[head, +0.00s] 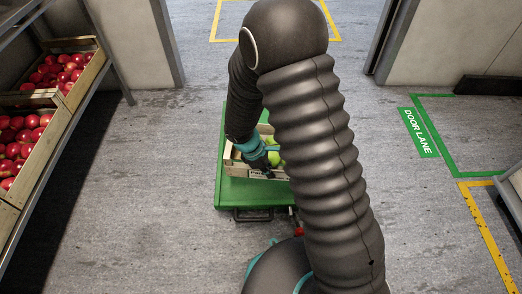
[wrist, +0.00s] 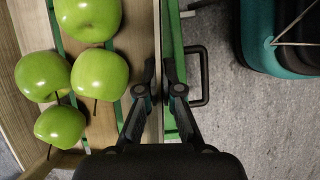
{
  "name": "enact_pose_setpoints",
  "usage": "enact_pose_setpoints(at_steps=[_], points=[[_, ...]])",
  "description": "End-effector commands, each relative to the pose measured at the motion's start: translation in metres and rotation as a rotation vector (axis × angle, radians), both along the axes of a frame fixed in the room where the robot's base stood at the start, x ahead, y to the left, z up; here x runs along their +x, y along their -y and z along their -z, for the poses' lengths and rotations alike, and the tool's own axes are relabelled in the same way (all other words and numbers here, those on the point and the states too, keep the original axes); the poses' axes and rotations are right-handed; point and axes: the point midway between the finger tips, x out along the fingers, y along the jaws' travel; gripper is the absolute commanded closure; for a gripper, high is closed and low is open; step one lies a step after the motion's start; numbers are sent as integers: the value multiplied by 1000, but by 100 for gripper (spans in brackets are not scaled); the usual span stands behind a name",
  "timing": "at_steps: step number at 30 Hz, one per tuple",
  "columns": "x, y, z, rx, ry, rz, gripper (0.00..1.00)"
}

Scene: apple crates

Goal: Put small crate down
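The small crate (head: 229,160) is pale wood with green apples in it. It is over the green deck of a cart (head: 232,194); whether its underside touches the deck is hidden. In the wrist view the crate's wall (wrist: 158,30) runs up between the two fingertips of my gripper (wrist: 161,72), one finger inside the crate and one outside. The fingers look closed onto this wall. Several green apples (wrist: 88,18) lie in the crate, left of the fingers. In the head view my arm hides the crate's right part, and my gripper (head: 264,168) is at its near side.
A rack at the left holds wooden crates (head: 38,160) of red apples. The cart has a dark handle (head: 252,215) on its near side. A green "DOOR LANE" sign (head: 418,132) marks the floor at the right. Grey floor is clear around the cart.

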Motion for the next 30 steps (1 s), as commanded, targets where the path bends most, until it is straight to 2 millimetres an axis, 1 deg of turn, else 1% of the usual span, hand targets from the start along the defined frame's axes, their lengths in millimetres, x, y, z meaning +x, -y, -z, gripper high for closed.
enact_pose_setpoints(at_steps=[1,4,7,22,24,27,30], points=[[-4,-5,4,0,1,-51,100],[-5,-10,7,0,3,-111,100],[2,-12,12,0,4,-129,100],[89,-23,65,1,5,-123,100],[98,-25,69,1,5,-123,100],[105,-26,74,0,4,-123,100],[108,-26,76,0,4,-123,100]])
